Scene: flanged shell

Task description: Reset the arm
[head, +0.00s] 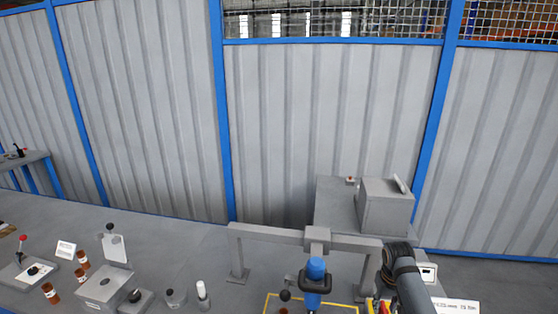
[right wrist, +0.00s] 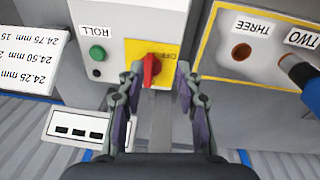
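My right arm comes in from the lower right of the head view, its gripper near the bottom edge (head: 379,306) and small there. In the right wrist view the right gripper (right wrist: 158,82) is open, its two dark fingers apart with nothing between the pads. The fingers show a gap on each side of the knob; whether a tip touches the panel I cannot tell. My left gripper is not in view.
A green button (right wrist: 97,53) labelled ROLL sits beside the knob. A yellow-framed panel (right wrist: 225,68) with a hole marked THREE and a blue tool (right wrist: 305,80) lie at right. A grey gantry frame (head: 270,235) and grey box (head: 385,208) stand on the bench.

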